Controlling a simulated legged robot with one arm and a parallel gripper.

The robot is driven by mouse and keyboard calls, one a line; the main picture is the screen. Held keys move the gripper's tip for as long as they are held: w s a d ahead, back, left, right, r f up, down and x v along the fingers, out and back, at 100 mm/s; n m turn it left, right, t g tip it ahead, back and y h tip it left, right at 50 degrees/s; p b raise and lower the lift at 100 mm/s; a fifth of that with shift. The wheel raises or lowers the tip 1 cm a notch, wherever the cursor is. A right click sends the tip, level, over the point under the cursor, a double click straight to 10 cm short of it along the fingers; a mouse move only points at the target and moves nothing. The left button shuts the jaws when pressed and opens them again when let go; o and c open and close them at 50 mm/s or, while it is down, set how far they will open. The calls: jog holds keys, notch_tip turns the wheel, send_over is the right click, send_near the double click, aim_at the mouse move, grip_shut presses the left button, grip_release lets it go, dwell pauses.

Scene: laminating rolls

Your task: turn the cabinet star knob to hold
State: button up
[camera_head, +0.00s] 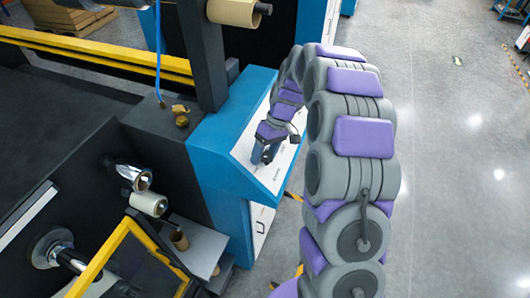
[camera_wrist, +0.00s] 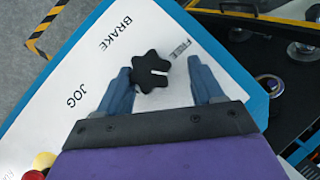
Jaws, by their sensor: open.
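The black star knob (camera_wrist: 148,68) sits on a white panel (camera_wrist: 70,60) in the wrist view. A pale slot on the knob runs from its middle toward the right. The printed words BRAKE, JOG and FREE lie around it; FREE is closest, and I see no HOLD. My gripper (camera_wrist: 160,67) is open, with a blue-grey finger on each side of the knob. The left finger is closer to the knob; whether it touches I cannot tell. In the head view my gripper (camera_head: 264,153) is over the sloped panel of the blue cabinet (camera_head: 215,150), hiding the knob.
Red and yellow buttons (camera_wrist: 40,163) show at the wrist view's lower left. The dark machine with rollers (camera_head: 148,203) and a yellow frame (camera_head: 105,262) stands left of the cabinet. Open grey floor (camera_head: 450,160) lies to the right.

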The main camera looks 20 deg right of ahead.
jog(key=shift+w+d, duration=0.1)
jog(key=shift+d, duration=0.7)
jog(key=c, duration=0.4)
jog(key=shift+c, duration=1.3)
jog(key=shift+a, duration=0.25)
jog(key=c, duration=0.3)
jog(key=shift+d, duration=0.1)
jog(key=shift+c, duration=0.5)
